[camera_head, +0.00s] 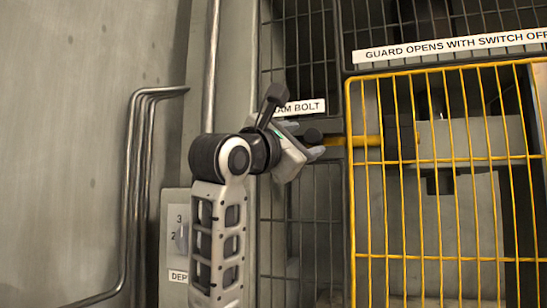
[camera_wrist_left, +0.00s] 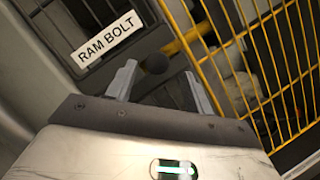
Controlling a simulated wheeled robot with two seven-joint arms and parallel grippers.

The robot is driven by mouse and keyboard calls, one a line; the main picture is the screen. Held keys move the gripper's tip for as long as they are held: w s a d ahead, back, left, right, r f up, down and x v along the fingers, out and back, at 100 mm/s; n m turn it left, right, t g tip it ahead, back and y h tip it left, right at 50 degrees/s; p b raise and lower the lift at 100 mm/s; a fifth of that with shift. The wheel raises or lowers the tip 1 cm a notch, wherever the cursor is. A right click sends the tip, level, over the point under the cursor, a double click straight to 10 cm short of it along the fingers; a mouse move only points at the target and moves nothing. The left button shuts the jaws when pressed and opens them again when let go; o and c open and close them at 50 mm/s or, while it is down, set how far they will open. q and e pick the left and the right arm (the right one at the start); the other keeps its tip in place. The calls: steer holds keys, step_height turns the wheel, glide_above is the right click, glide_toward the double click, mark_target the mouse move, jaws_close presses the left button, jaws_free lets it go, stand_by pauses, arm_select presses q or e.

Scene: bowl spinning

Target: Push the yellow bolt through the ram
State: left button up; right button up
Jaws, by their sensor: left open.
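The yellow bolt (camera_head: 362,141) is a horizontal rod right of my left gripper, running to the right behind the yellow guard. Its black end knob (camera_head: 312,135) is at its left end. In the left wrist view the bolt (camera_wrist_left: 190,39) runs up to the right from the round black knob (camera_wrist_left: 155,64). My left gripper (camera_head: 318,151) is open, with its fingers pointing at the knob; the knob shows between the fingertips (camera_wrist_left: 160,84). I cannot tell whether they touch. A grey block (camera_head: 460,140), likely the ram, stands behind the guard bars. My right gripper is not in view.
The yellow wire guard (camera_head: 350,220) covers the right side. A "RAM BOLT" label (camera_wrist_left: 106,38) is beside the knob. A switch panel (camera_head: 177,215) is at lower left, near bent metal pipes (camera_head: 130,180). Dark mesh (camera_head: 300,55) lies behind my arm.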

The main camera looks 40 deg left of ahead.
arm_select(q)
steer(key=b+v, duration=0.2)
steer(key=v, duration=0.8)
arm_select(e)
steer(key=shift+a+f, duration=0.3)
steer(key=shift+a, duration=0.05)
arm_select(q)
steer(key=shift+s+d, duration=0.1)
steer(key=shift+d, duration=0.05)
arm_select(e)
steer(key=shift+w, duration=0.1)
